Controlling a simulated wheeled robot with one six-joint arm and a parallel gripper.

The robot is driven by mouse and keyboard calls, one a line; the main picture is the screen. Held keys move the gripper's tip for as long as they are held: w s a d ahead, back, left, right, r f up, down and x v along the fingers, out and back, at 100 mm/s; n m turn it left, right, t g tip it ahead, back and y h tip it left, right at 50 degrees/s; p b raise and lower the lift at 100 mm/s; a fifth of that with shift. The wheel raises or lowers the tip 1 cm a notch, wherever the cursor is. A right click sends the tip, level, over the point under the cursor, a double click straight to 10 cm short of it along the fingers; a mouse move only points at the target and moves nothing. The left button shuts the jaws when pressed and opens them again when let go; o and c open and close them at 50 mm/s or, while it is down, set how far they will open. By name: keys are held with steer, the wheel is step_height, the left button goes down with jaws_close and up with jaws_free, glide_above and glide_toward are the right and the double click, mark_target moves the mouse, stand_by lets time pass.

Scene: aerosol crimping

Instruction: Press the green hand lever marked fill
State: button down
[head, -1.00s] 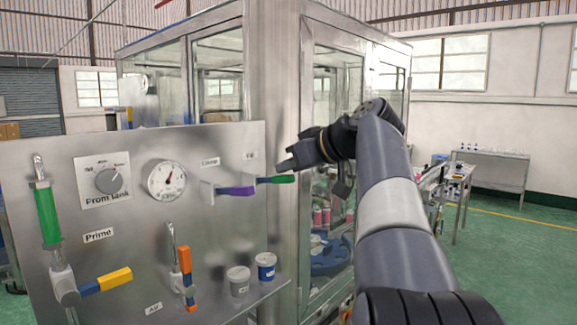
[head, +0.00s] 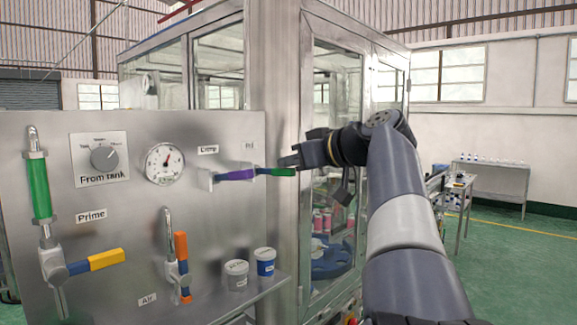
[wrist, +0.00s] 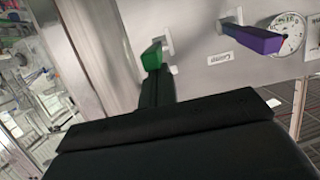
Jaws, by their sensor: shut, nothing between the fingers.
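The green fill lever (head: 280,172) sticks out to the right from the upper right of the steel panel (head: 120,205), under the small fill label (head: 249,146). My gripper (head: 285,161) is shut and empty, just above the lever's free end in the head view. In the wrist view the lever's green end (wrist: 152,56) shows right at the tip of my shut fingers (wrist: 156,76). I cannot tell whether they touch. The purple crimp lever (head: 236,175) is just left of the green one and also shows in the wrist view (wrist: 255,40).
The panel also holds a gauge (head: 165,163), a from-tank dial (head: 104,158), a yellow-ended prime handle (head: 105,259) and an orange air handle (head: 182,252). Two small tubs (head: 265,263) stand on a ledge below. A glass-walled machine cabinet (head: 335,110) rises behind my gripper.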

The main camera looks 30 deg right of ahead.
steer(key=shift+s+d+f+t+y+b, duration=0.2)
steer(key=shift+f+t+b, duration=0.6)
steer(key=shift+b, duration=1.4)
steer(key=shift+w+a+f+t+y+b, duration=0.15)
steer(key=shift+f+t+y+b, duration=0.2)
steer(key=shift+f+b, duration=1.3)
steer(key=shift+s+d+f+t+y+b, duration=0.15)
steer(key=shift+f+t+b, duration=0.35)
steer(key=shift+b, duration=2.25)
steer(key=shift+f, duration=0.1)
steer(key=shift+a, duration=0.1)
